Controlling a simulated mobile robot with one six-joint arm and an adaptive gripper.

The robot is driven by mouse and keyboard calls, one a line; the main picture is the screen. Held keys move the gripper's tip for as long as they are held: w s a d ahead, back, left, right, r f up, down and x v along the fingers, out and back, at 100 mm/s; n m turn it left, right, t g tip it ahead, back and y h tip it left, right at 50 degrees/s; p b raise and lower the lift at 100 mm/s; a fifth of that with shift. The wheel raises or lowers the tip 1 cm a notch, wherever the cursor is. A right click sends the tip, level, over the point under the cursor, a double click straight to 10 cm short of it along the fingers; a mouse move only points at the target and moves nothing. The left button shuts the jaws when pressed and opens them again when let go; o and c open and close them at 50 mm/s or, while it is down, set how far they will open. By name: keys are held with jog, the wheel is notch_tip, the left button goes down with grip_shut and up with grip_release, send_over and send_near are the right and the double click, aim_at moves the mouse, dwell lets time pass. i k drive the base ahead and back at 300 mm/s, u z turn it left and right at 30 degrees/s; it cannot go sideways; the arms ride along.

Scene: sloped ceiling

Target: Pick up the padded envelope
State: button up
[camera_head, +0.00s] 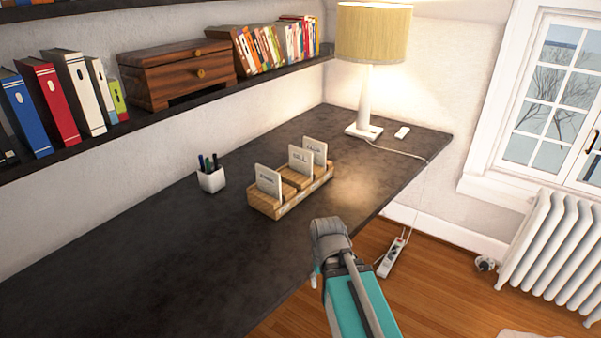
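I cannot make out a padded envelope in the head view. A pale, flat shape (520,334) is cut off by the bottom edge at the right, on the floor; I cannot tell what it is. My arm, with a grey joint and a teal link, rises from the bottom centre by the desk's front edge. No gripper fingers can be made out, so I cannot see whether they hold anything.
The dark desk (150,265) bears a wooden sorter (291,202) with upright cards, a pen cup (211,180) and a lit lamp (364,105). A bookshelf runs above. A power strip (391,258) lies on the floor. A white radiator (552,243) stands right.

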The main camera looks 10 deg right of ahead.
aim_at(300, 160)
jog(key=k, duration=1.15)
jog(key=z, duration=0.15)
jog(key=i, duration=0.4)
jog(key=z, duration=0.65)
jog(key=i, duration=1.3)
jog(key=u, duration=0.7)
jog(key=i, duration=0.4)
jog(key=u, duration=0.4)
